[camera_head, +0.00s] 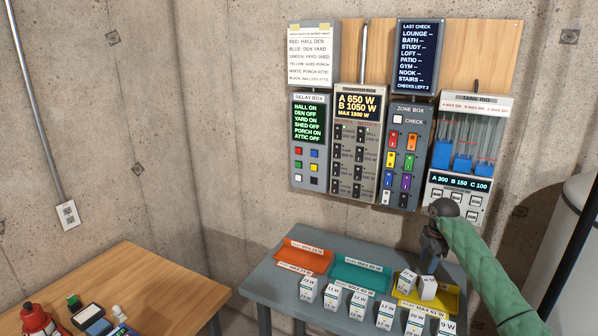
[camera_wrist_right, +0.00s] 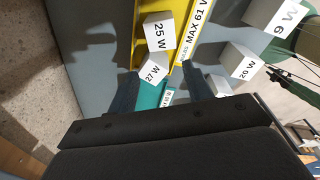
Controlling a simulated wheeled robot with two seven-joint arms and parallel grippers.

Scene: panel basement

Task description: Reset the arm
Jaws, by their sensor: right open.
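My right arm (camera_head: 485,262), in a green sleeve, reaches in from the right in the head view. Its gripper (camera_head: 430,268) points down over the yellow tray (camera_head: 452,301) on the grey table. In the right wrist view the gripper's two dark fingers (camera_wrist_right: 160,76) are spread apart. A white block marked 27 W (camera_wrist_right: 153,71) shows between and beyond the fingers, and a block marked 25 W (camera_wrist_right: 159,32) is close by. Whether the fingers touch a block cannot be told. My left gripper is not in view.
The grey table (camera_head: 268,278) also holds an orange tray (camera_head: 302,258), a teal tray (camera_head: 360,274) and a front row of several white blocks. Panel boxes, including the zone box (camera_head: 405,120), hang behind. A wooden table (camera_head: 150,285) stands left, a pale tank (camera_head: 570,235) right.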

